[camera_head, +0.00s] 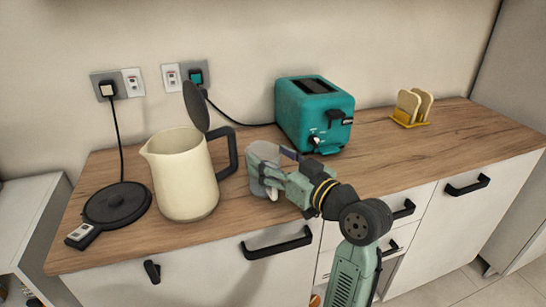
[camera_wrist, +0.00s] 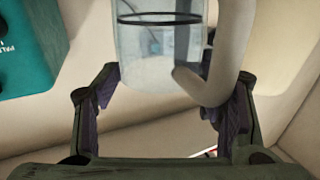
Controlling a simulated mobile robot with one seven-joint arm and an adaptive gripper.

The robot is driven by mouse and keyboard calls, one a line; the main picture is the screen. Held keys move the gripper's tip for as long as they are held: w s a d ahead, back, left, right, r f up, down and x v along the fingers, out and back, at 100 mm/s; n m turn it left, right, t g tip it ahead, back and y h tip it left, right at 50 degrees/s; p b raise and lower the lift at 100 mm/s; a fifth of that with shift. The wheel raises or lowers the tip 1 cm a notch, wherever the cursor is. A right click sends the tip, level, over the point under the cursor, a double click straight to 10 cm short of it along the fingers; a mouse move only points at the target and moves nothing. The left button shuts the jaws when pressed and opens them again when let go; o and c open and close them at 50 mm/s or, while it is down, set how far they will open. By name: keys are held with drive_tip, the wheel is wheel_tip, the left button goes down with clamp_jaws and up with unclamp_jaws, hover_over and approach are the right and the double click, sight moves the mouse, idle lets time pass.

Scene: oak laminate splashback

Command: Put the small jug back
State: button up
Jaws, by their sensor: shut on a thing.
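The small jug (camera_head: 262,155) is clear, with a pale handle, and is just right of the cream kettle (camera_head: 183,175) in the head view. In the wrist view the clear jug (camera_wrist: 150,55) has a dark ring around it and its pale handle (camera_wrist: 228,55) on the right. My gripper (camera_head: 274,180) is shut on the jug; its fingers (camera_wrist: 172,102) show on both sides of it in the wrist view. The gripper partly hides the jug in the head view. I cannot tell whether the jug touches the worktop.
The kettle's lid (camera_head: 196,106) stands open. A black round base (camera_head: 117,203) lies at the left. A teal toaster (camera_head: 313,112) stands behind my gripper, and a yellow rack (camera_head: 411,119) holds toast. The wooden worktop (camera_head: 465,132) is clear at the right.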

drive_tip(key=shift+f, duration=0.2)
drive_tip(key=shift+f, duration=0.2)
drive_tip(key=o, duration=1.9)
drive_tip(key=shift+o, duration=0.2)
drive_tip(key=shift+r, duration=0.1)
drive_tip(key=shift+r, duration=0.2)
drive_tip(key=b+v, duration=0.3)
drive_tip(key=v, duration=0.9)
